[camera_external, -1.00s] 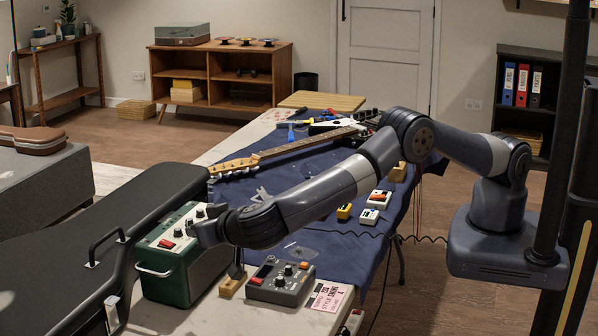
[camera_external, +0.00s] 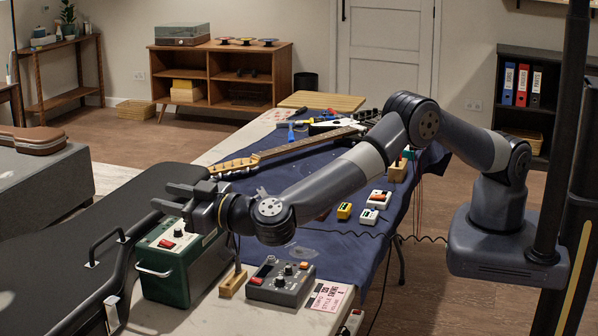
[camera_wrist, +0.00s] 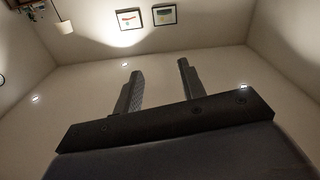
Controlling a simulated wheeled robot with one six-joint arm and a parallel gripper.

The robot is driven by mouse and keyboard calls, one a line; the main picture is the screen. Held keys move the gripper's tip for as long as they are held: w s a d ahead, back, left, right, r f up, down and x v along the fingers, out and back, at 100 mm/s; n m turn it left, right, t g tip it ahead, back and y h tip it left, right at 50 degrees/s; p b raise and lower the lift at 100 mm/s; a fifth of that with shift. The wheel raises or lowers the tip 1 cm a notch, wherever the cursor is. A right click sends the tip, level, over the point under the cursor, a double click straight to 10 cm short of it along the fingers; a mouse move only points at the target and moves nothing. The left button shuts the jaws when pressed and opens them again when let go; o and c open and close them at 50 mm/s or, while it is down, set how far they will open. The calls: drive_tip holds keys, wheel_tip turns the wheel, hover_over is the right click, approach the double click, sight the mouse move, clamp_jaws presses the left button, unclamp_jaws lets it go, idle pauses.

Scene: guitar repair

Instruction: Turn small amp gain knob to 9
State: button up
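The small amp (camera_external: 165,275) is a dark green box with a pale top panel, at the left front of the table. A red switch (camera_external: 178,232) and a dark knob beside it show on the panel. The rest of the panel is hidden behind my gripper, so the gain knob's setting cannot be read. My gripper (camera_external: 163,196) is raised above the amp, with its fingers pointing left. In the wrist view my gripper (camera_wrist: 158,68) has its two fingers spread apart with nothing between them. The amp is not in the wrist view, which faces the wall and ceiling.
A black guitar case (camera_external: 60,240) lies close along the amp's left side. A grey pedal unit (camera_external: 281,284) and a small wooden block (camera_external: 234,283) stand right of the amp. A guitar (camera_external: 290,149) and small pedals (camera_external: 376,197) lie on the blue cloth (camera_external: 340,265).

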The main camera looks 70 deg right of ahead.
drive_tip(key=s+a+f+n+g+y, duration=0.2)
drive_tip(key=s+a+n+g+y, duration=0.3)
drive_tip(key=n, duration=0.5)
drive_tip(key=s+a+f+n+g+y, duration=0.1)
drive_tip(key=s+a+n+g+y, duration=0.1)
drive_tip(key=a+n+y, duration=0.6)
drive_tip(key=n+t+h+p, duration=0.2)
drive_tip(key=n+h+p, duration=0.1)
drive_tip(key=n+h, duration=1.15)
approach(189, 238)
drive_tip(key=w, duration=0.3)
drive_tip(key=w+f+n+y+p, duration=0.1)
drive_tip(key=w, duration=0.2)
drive_tip(key=w+d+n+y+p, duration=0.1)
drive_tip(key=w, duration=0.2)
drive_tip(key=shift+w+f, duration=0.15)
drive_tip(key=shift+f, duration=0.1)
